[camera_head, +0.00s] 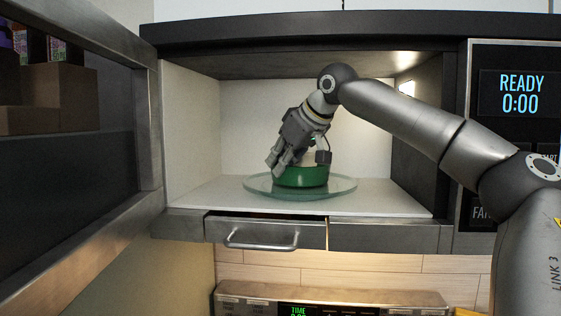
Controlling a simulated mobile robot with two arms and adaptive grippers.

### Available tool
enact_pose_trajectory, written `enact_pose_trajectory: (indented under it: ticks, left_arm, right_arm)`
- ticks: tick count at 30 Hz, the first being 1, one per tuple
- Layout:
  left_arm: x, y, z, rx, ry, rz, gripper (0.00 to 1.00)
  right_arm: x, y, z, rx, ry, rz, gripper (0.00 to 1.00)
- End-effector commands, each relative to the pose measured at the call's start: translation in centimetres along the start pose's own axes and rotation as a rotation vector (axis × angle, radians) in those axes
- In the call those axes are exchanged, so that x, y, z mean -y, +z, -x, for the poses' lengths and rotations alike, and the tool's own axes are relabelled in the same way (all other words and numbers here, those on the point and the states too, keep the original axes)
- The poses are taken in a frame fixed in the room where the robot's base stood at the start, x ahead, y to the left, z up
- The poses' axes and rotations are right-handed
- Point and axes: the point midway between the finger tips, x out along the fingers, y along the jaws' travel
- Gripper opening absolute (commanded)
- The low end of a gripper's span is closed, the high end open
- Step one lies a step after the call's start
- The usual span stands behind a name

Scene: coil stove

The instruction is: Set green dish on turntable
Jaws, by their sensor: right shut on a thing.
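The green dish (302,177) is inside the open microwave, at the middle of the round glass turntable (257,188). It looks level and appears to rest on the glass, though I cannot see its underside clearly. My right gripper (299,163) reaches in from the right and is shut on the dish from above, with a finger on its left side and another by its top right. The gripper hides part of the dish's top. My left gripper is not in view.
The microwave door (65,150) stands open at the left. The control panel (518,95) at the right reads READY 0:00. A drawer with a handle (262,240) is below, slightly open, above a stove panel (330,297).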

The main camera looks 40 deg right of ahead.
Motion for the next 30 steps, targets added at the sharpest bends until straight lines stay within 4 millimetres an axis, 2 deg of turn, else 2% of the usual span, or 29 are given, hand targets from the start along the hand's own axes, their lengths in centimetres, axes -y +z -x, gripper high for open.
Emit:
enact_pose_trajectory:
  ticks: [2,3,8,20,23,28,30]
  left_arm:
    - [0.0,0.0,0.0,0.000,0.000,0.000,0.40]
    - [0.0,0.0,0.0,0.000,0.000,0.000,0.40]
    - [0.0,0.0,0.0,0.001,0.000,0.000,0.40]
    - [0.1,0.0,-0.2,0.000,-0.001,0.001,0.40]
    - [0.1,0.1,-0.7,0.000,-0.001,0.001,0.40]
    - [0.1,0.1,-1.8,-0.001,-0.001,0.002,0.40]
    - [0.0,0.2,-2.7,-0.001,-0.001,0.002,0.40]
  right_arm:
    - [0.0,-0.1,0.1,-0.002,0.000,0.001,0.00]
    - [0.0,0.1,-0.1,0.002,-0.001,-0.001,0.11]
    - [0.0,0.1,0.0,0.002,0.000,-0.001,0.31]
    - [0.0,0.0,0.5,0.000,0.000,0.000,0.31]
    - [0.0,0.0,1.8,-0.003,0.001,0.000,0.31]
    - [0.0,0.2,5.4,-0.005,0.001,0.000,0.31]
    - [0.3,1.6,6.2,-0.004,-0.002,0.001,0.31]
